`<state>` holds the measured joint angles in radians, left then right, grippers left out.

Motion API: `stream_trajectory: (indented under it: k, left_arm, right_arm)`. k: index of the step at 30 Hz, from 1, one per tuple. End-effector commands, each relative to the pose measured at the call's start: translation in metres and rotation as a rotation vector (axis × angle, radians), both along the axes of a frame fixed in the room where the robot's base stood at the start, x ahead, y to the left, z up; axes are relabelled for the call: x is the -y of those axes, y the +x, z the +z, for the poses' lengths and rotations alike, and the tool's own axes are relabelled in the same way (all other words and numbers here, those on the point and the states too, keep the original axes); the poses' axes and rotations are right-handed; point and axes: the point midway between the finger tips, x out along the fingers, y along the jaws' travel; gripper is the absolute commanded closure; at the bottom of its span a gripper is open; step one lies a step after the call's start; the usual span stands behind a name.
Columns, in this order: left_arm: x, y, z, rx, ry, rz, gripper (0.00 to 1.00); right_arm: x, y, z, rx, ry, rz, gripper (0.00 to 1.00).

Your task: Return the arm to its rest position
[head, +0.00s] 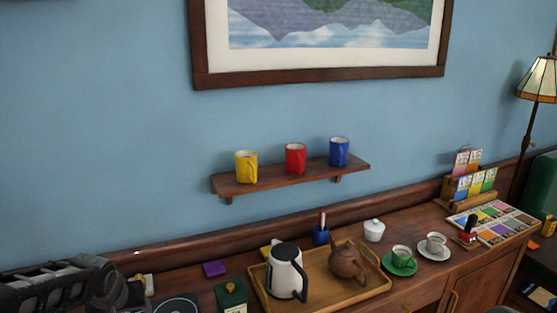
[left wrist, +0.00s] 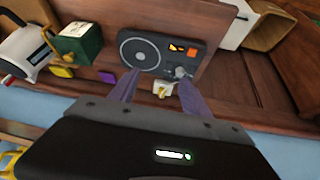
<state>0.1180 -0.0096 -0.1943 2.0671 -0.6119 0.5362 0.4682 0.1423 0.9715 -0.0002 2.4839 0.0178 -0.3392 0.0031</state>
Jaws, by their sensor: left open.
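My left arm (head: 65,285) comes into the head view at the lower left corner, low against the wall end of the sideboard. My left gripper (left wrist: 158,88) is open in the left wrist view, its two purple-grey fingers spread and nothing between them in its grasp. Beyond the fingertips is a dark device with a round dial (left wrist: 145,53), on the wooden top. A small pale object (left wrist: 163,90) shows between the fingers; I cannot tell its distance from them. My right gripper is in neither view.
A wall shelf (head: 285,178) holds yellow (head: 246,168), red (head: 295,159) and blue (head: 339,152) mugs. A tray (head: 376,287) with a kettle (head: 284,270) and teapot (head: 346,263) stands below. A green box (head: 231,296) is left of it.

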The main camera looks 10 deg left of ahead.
Motion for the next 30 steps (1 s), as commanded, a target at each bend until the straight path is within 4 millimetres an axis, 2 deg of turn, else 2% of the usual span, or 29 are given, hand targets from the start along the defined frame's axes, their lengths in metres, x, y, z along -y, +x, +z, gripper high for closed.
stream_trajectory:
  k: [4, 8, 13, 17, 20, 21, 23, 24, 27, 30]
  left_arm:
    - [0.022, 0.015, -0.006, 0.065, -0.027, -0.069, 0.44]
    - [0.052, 0.026, -0.030, 0.098, -0.061, -0.137, 0.44]
    - [0.099, 0.033, -0.079, 0.117, -0.117, -0.215, 0.44]
    - [0.145, 0.024, -0.140, 0.103, -0.175, -0.271, 0.44]
    - [0.187, 0.002, -0.202, 0.065, -0.228, -0.306, 0.44]
    - [0.204, -0.011, -0.229, 0.042, -0.250, -0.314, 0.44]
    - [0.227, -0.034, -0.267, 0.003, -0.280, -0.325, 0.44]
    - [0.242, -0.052, -0.291, -0.029, -0.299, -0.328, 0.44]
    - [0.274, -0.102, -0.345, -0.121, -0.346, -0.331, 0.44]
    - [0.298, -0.152, -0.383, -0.223, -0.390, -0.330, 0.44]
  right_arm:
    - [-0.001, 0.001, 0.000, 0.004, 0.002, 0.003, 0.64]
    - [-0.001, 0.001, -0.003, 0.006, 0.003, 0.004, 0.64]
    - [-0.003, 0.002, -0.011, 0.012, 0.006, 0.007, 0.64]
    - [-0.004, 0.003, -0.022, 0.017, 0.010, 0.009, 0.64]
    - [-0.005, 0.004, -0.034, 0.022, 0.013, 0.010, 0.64]
    - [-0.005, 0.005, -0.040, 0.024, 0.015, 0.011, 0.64]
    - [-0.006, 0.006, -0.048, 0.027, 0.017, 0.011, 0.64]
    - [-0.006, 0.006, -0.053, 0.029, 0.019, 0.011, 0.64]
    - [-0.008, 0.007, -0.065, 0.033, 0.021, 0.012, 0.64]
    - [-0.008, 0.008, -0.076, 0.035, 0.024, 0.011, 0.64]
